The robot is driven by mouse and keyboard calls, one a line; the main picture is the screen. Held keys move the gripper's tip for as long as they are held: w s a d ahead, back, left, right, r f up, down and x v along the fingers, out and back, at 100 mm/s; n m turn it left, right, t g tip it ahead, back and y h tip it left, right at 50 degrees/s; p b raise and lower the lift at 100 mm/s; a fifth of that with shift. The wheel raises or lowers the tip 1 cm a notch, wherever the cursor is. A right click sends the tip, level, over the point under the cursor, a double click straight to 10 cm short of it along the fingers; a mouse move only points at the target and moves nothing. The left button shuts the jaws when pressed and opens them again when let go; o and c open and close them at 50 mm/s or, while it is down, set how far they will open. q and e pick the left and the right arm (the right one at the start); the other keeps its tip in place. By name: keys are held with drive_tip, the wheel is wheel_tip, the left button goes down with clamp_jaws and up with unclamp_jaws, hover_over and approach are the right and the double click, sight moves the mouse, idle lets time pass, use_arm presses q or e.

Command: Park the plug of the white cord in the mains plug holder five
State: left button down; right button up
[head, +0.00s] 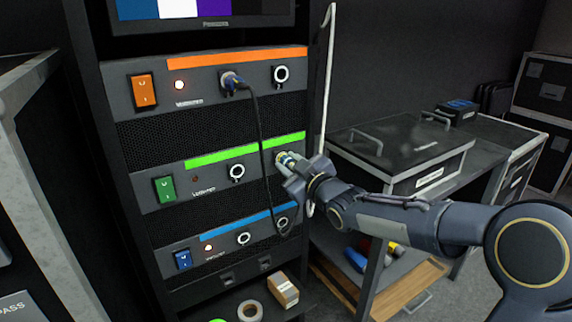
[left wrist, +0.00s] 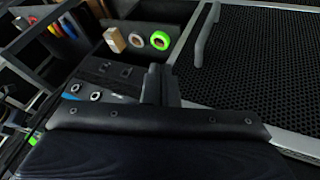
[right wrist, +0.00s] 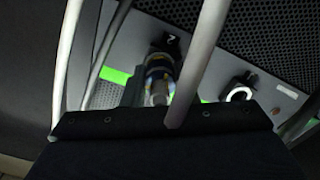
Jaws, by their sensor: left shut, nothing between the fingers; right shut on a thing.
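My right gripper (head: 290,164) is shut on a plug (head: 284,157) with blue and yellow rings, at the right-hand socket of the green-striped unit. In the right wrist view the plug (right wrist: 158,72) meets the socket marked 2; how deep it sits I cannot tell. A pale white cord (head: 327,75) runs down the rack's right edge; pale lengths of cord (right wrist: 198,65) cross close before the right wrist camera. Whether it joins the held plug is hidden. My left gripper (left wrist: 159,86) is shut and empty. I cannot make out which holder is number five.
A black cable hangs from a blue plug (head: 232,82) in the orange-striped unit (head: 150,65). The blue-striped unit (head: 195,250) is below. A tape roll (head: 250,311) and small box (head: 285,290) lie on the shelf beneath. A black case (head: 400,150) stands right, behind my right arm.

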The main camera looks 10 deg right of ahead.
drive_tip(key=shift+f+n+b, duration=0.1)
drive_tip(key=shift+n+b, duration=0.8)
drive_tip(key=shift+b, duration=0.25)
drive_tip(key=shift+n+b, duration=0.4)
drive_tip(key=shift+n, duration=0.1)
drive_tip(key=shift+n+b, duration=0.4)
drive_tip(key=shift+b, duration=0.15)
drive_tip(key=shift+n+b, duration=0.6)
drive_tip(key=shift+n, duration=0.4)
